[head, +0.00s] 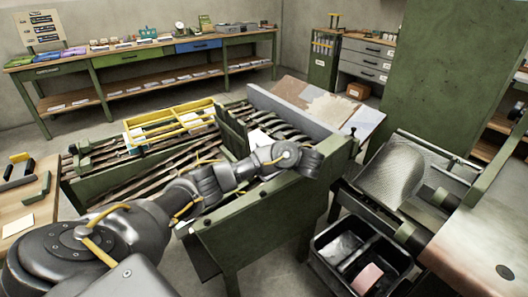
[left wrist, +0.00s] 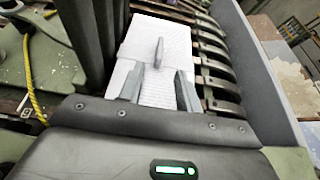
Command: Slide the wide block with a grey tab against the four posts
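The wide white block (left wrist: 155,35) lies on the slatted bed in the left wrist view, with its grey tab (left wrist: 158,52) standing up from its top. A part of the block (head: 260,139) also shows in the head view behind my left arm. The dark posts (left wrist: 93,40) stand close along the block's left side in the wrist view; I cannot tell whether they touch it. My left gripper (left wrist: 160,88) is open and empty over the block, with the tab just beyond and between its fingertips. In the head view its fingers are hidden. My right gripper is not in view.
A grey rail (head: 290,110) runs along the bed's far right side. A yellow rack (head: 172,120) sits on the bed at the left. A machine with a roller (head: 395,175) and a black bin (head: 362,255) stand at the right. A workbench (head: 150,50) lines the back wall.

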